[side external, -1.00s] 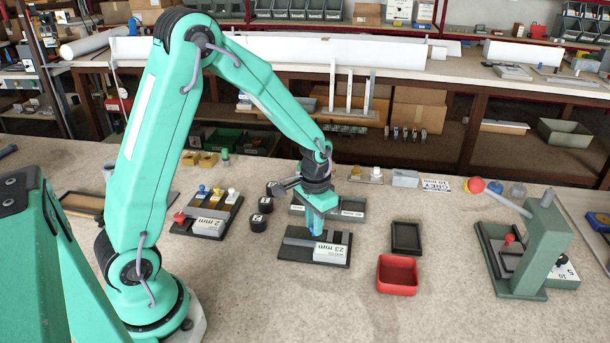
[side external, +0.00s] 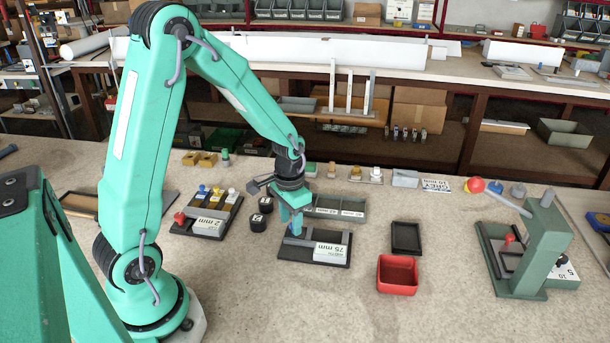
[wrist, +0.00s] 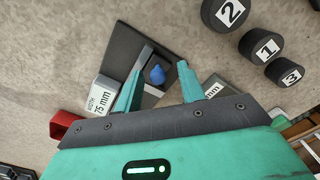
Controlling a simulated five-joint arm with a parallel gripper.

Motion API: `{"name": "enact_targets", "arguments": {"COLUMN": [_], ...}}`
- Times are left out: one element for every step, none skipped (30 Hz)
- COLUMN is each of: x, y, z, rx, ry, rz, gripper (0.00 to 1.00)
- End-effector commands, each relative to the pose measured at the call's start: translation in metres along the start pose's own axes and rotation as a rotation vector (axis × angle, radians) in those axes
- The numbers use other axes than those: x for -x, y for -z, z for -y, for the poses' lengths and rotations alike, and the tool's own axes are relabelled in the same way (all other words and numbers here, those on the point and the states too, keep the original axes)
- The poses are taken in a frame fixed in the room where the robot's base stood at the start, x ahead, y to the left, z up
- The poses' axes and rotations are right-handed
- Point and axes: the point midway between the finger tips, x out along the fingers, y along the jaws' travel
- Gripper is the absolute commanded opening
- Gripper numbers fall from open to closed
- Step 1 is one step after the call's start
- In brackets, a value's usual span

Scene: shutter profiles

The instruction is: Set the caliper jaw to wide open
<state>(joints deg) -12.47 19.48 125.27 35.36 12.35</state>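The caliper (side external: 330,260) is a dark plate with a rail and a white readout block (side external: 331,253) that shows 75 mm. The block sits toward the plate's right end. The caliper's blue jaw knob (wrist: 156,75) shows in the wrist view; my gripper hides it in the side view. My gripper (side external: 296,228) is over the left part of the caliper, pointing down. In the wrist view my gripper (wrist: 158,72) has its fingers spread, one on each side of the blue knob, with gaps visible. Exact finger height around the knob cannot be told.
Black numbered knobs (side external: 258,222) stand left of the caliper, beside a slider panel (side external: 208,215). A grey-green compartment tray (side external: 340,208) lies behind. A red bin (side external: 397,275) and black tray (side external: 406,238) are to the right, with a green lever press (side external: 525,245) farther right. The front bench is clear.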

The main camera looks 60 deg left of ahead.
Motion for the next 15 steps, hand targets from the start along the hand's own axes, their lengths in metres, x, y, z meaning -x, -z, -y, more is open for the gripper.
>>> {"name": "enact_targets", "arguments": {"x": [0.0, 0.0, 0.001, 0.001, 0.002, 0.003, 0.004, 0.006, 0.009, 0.011, 0.013, 0.017, 0.02, 0.024, 0.028], "y": [0.0, 0.0, 0.001, 0.001, 0.001, 0.001, 0.001, 0.001, 0.001, 0.001, 0.002, 0.002, 0.002, 0.002, 0.001], "z": [0.0, 0.0, 0.0, 0.0, 0.0, 0.0, 0.0, 0.0, 0.0, 0.0, 0.0, 0.0, 0.0, 0.0, 0.0], "rx": [-0.001, -0.001, -0.001, -0.001, -0.001, -0.001, -0.001, -0.001, -0.001, -0.001, -0.001, -0.001, -0.001, -0.001, -0.001], "ry": [0.0, 0.0, 0.0, 0.0, 0.0, 0.001, 0.001, 0.001, 0.001, 0.001, 0.001, 0.001, 0.001, 0.001, 0.001], "rz": [0.0, -0.001, -0.001, -0.001, -0.002, -0.003, -0.003, -0.003, -0.003, -0.003, -0.004, -0.005, -0.005, -0.005, -0.005], "gripper": [0.4, 0.4, 0.4, 0.4, 0.4, 0.4, 0.4, 0.4, 0.4, 0.4, 0.4, 0.4, 0.4, 0.4, 0.4]}}
